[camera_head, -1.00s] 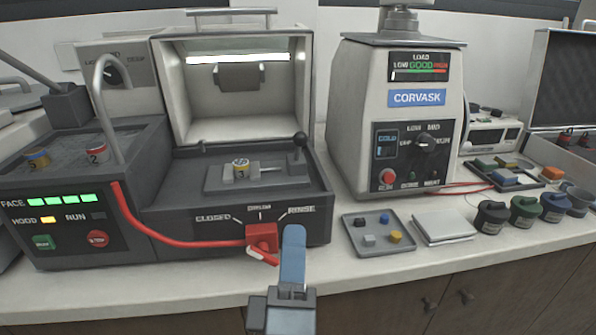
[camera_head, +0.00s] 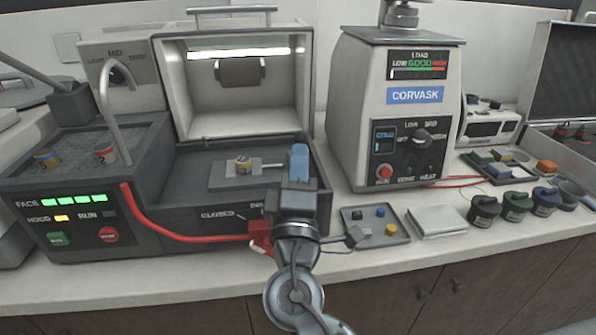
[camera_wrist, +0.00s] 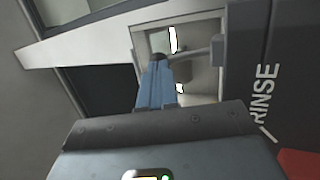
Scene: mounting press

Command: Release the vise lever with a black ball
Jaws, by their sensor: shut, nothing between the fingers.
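The vise (camera_head: 225,177) is a grey plate inside the open hooded chamber, with a small yellow and white labelled sample (camera_head: 243,165) on it and a thin rod running right. My gripper (camera_head: 299,162), with blue fingers, is shut and empty. It is over the right side of the chamber floor, at the lever's place. In the wrist view the blue fingertips (camera_wrist: 157,80) reach to a dark round shape (camera_wrist: 184,66), likely the black ball, beside a grey rod (camera_wrist: 200,53). I cannot tell whether they touch.
The raised hood (camera_head: 235,30) stands open behind the vise. A red selector (camera_head: 260,235) and red hose are on the chamber's front. The Corvask press (camera_head: 400,110) stands to the right. A small-parts tray (camera_head: 352,215) lies near my wrist.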

